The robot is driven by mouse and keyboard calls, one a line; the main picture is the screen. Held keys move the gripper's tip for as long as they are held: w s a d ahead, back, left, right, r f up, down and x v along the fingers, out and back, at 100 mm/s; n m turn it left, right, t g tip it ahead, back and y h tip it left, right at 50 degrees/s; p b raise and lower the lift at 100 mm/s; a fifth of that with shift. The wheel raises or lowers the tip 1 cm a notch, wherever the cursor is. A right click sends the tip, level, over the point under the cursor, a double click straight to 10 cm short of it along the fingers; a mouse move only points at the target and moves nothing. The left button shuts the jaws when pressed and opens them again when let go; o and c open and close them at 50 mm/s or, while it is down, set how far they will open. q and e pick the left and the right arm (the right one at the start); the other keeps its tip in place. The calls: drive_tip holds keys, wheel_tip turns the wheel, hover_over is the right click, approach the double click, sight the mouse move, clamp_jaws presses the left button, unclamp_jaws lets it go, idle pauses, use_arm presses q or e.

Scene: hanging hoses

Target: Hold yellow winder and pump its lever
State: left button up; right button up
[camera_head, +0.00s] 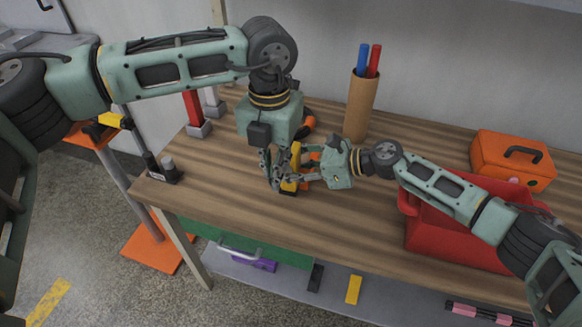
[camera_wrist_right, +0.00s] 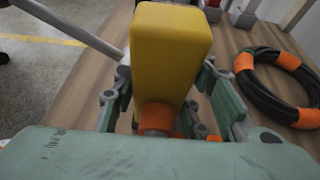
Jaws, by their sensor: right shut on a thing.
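The yellow winder (camera_head: 296,156) stands near the middle of the wooden table, partly hidden by both grippers. In the right wrist view its yellow body (camera_wrist_right: 170,45) fills the space between the fingers, with an orange round part below it. A grey rod (camera_wrist_right: 75,28) reaches its left side, probably the lever. My right gripper (camera_head: 308,172) comes in from the right and is shut on the winder. My left gripper (camera_head: 273,172) points down close against the winder's left side. Its fingers overlap in the picture, so I cannot tell whether they grip anything.
A black hose with orange bands (camera_wrist_right: 277,80) lies beside the winder. A brown tube (camera_head: 360,108) with blue and red rods stands behind. A red bin (camera_head: 430,235) and an orange box (camera_head: 500,160) are at right. A small black item (camera_head: 165,172) sits at the left edge.

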use_arm(q)
drive_tip(key=shift+f, duration=0.35)
drive_tip(key=shift+s+a+f, duration=0.1)
drive_tip(key=shift+s+f, duration=0.2)
drive_tip(key=shift+f, duration=0.3)
drive_tip(key=shift+s+f, duration=0.25)
drive_tip(key=shift+f, duration=0.3)
